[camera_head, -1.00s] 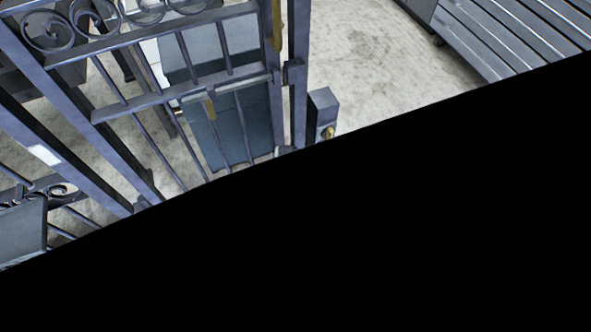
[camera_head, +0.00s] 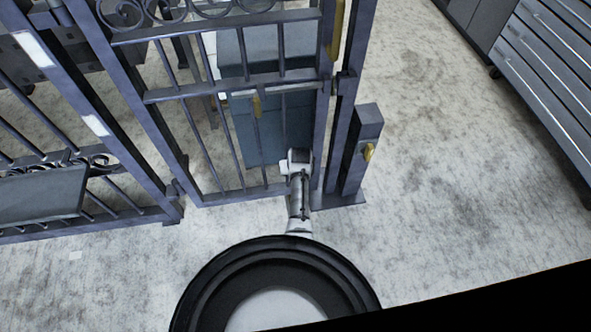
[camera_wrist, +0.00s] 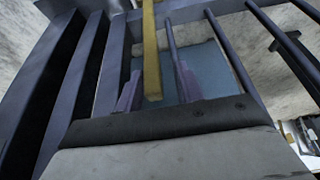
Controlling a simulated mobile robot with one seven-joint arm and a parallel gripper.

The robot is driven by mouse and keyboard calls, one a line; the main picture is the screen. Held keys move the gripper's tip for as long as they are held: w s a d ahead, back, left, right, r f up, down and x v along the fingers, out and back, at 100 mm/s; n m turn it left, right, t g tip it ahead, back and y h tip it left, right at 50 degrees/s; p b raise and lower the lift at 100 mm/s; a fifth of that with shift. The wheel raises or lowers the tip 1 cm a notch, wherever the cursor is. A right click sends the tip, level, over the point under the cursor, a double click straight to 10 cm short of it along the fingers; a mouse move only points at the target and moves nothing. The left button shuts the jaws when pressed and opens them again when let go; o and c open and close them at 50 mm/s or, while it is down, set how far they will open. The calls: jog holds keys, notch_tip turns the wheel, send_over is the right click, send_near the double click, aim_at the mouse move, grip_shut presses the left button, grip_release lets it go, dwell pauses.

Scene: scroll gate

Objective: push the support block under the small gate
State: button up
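The small gate (camera_head: 232,90) is a grey-blue barred gate with scrollwork on top and stands closed or nearly closed in its frame. It also shows in the wrist view (camera_wrist: 240,70). I cannot pick out a support block for certain; a blue-grey boxy thing (camera_head: 268,125) shows through the bars, also in the wrist view (camera_wrist: 205,72). My gripper (camera_wrist: 156,78) is open in the wrist view, its two purple-grey fingers apart. A yellow bar (camera_wrist: 152,55) lies between them in the picture, with gaps at both sides. In the head view my arm's end is low in front of the gate's right side.
A short grey post (camera_head: 367,140) with a yellow knob stands right of the gate. A fixed fence (camera_head: 110,215) with a grey panel stands left. A drawer cabinet (camera_head: 550,75) is at far right. The floor (camera_head: 450,200) between post and cabinet is clear.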

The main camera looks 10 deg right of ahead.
jog(key=p+v, duration=0.2)
jog(key=v, duration=1.2)
jog(key=shift+f, duration=0.1)
